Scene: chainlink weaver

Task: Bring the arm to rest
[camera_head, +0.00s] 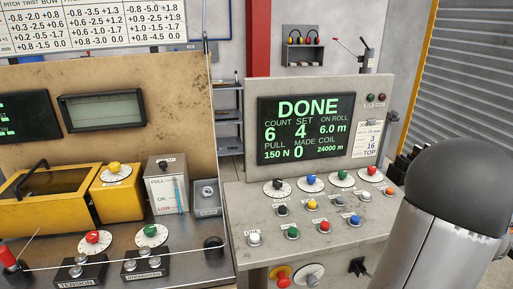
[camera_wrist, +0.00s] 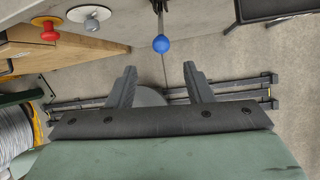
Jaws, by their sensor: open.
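My gripper (camera_wrist: 159,70) is in the wrist view, with its two dark fingers spread apart and nothing between them. A blue ball knob (camera_wrist: 161,44) on a dark lever shows just beyond the fingertips; I cannot tell how far it is from them. In the head view my arm fills the right side and my gripper is out of sight. The console screen (camera_head: 306,127) reads DONE, with count 6, set 4, on roll 6.0 m, pull 150 N and made 0.
A grey console (camera_head: 330,215) bears several dials and coloured buttons. A red mushroom knob (camera_wrist: 46,30) and a white dial (camera_wrist: 89,18) are on its front. A wire spool (camera_wrist: 18,130) is at the lower left of the wrist view. Open floor (camera_wrist: 235,65) lies to the right.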

